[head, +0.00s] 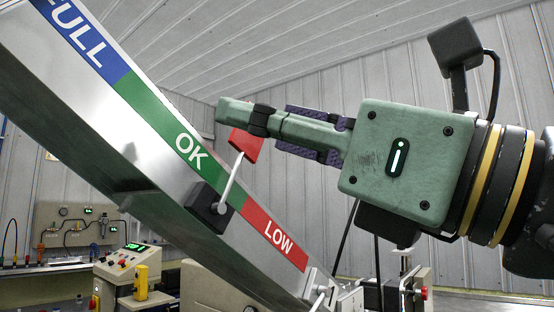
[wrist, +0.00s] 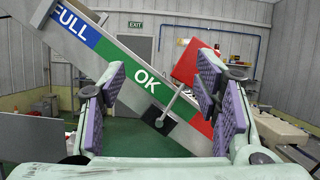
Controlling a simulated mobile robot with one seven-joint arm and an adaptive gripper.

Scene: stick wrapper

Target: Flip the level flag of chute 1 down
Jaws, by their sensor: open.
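The level flag is a red plate (head: 246,144) on a thin pale rod, pivoting from a black block (head: 209,205) on the face of the sloping metal chute (head: 140,165). The rod points up and leans slightly right. My gripper (head: 250,118) reaches in from the right, its fingertips level with the flag's top; the near finger overlaps part of the flag. In the wrist view the jaws (wrist: 160,88) are wide apart and empty. The red plate (wrist: 186,62) shows between them, nearer the right finger, which hides part of it. I cannot tell whether they touch.
The chute carries a blue FULL (head: 75,32), green OK (head: 188,148) and red LOW (head: 277,237) band, running down to the right. A control box (head: 130,262) and a bench stand behind at lower left. A fitting (head: 325,292) sits at the chute's lower end.

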